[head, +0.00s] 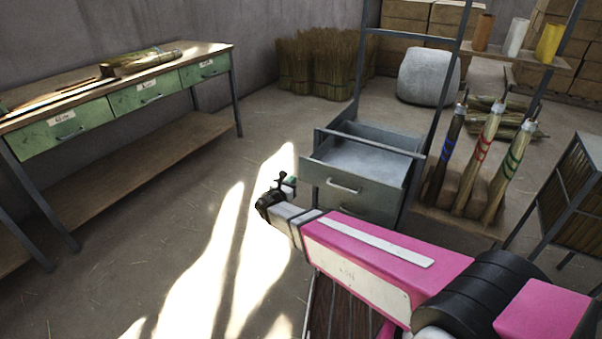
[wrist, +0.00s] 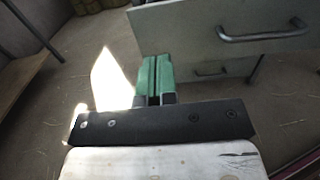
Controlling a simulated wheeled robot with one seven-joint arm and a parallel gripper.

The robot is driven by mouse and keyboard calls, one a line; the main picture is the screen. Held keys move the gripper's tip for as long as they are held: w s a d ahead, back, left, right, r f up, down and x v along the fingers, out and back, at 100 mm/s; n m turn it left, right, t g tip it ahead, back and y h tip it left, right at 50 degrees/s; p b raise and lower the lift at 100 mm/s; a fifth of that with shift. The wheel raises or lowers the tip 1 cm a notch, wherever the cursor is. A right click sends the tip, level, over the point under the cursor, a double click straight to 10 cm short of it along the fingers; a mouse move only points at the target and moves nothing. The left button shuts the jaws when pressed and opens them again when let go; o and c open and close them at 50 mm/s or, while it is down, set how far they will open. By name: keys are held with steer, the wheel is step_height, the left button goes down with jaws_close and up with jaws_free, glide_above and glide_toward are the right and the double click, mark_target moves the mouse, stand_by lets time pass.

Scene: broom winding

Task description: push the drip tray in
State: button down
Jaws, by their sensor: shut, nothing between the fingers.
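The drip tray, a grey metal drawer-like tray (head: 362,160), is pulled out of a low grey frame in the middle of the head view. Its front has a bar handle, and its inside looks empty. My gripper (head: 291,181) is just left of the tray front in the head view. In the wrist view, the green fingers of my gripper (wrist: 153,75) are shut together and empty. The tray front (wrist: 220,28) with its handle is above and right of them there. I cannot tell whether the fingertips touch it.
A workbench with green drawers (head: 150,95) stands at the left. A rack with several upright brooms (head: 480,150) is right of the tray. A wire-sided stand (head: 575,190) is at the far right. The floor between bench and tray is clear.

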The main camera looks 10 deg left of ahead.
mark_target(310, 161)
steer(key=x, duration=1.3)
steer(key=shift+w, duration=0.2)
steer(key=shift+d, duration=0.1)
steer(key=x, duration=1.8)
steer(key=shift+w, duration=0.25)
steer(key=shift+d+f, duration=0.1)
